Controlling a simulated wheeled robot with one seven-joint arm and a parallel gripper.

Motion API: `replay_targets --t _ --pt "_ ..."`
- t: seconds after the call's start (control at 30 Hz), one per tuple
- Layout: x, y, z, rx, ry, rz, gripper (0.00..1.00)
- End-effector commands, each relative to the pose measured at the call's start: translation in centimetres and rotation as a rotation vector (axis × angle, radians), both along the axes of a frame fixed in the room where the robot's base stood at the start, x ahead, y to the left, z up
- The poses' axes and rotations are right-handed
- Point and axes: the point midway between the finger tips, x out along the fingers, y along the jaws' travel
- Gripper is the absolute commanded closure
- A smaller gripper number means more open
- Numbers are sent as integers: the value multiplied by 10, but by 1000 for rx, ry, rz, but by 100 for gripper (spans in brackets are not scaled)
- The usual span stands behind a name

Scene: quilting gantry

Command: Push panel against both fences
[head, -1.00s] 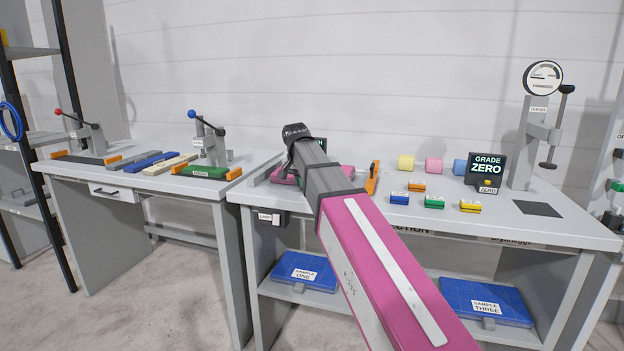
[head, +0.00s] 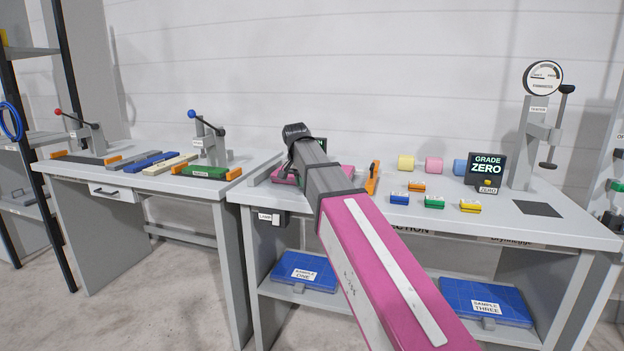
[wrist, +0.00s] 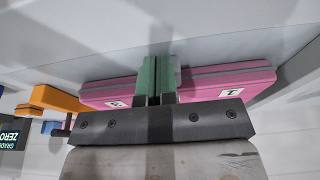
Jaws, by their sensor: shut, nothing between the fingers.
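The pink panel (head: 285,178) lies at the left end of the right bench, mostly hidden behind my arm in the head view. In the wrist view the panel (wrist: 228,80) shows on both sides of my gripper (wrist: 158,82), whose green fingers are shut and empty in front of its middle. Whether they touch it is unclear. A grey fence (head: 262,169) runs along the bench's left end. In the wrist view a grey bar (wrist: 300,70) stands close to the panel's right end; I cannot tell whether they touch. The other fence is not clearly seen.
An orange fixture (head: 372,178) stands right of the panel. Several coloured blocks (head: 434,202), coloured rolls (head: 434,165), a GRADE ZERO display (head: 486,170) and a gauge stand (head: 530,150) occupy the bench further right. The bench front between the blocks and edge is clear.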

Motion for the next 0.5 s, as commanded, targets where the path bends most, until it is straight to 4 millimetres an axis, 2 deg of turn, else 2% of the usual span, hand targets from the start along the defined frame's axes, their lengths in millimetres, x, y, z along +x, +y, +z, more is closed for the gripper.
replay_targets --t 0.5 --pt "-7 2 0 1 3 0 100"
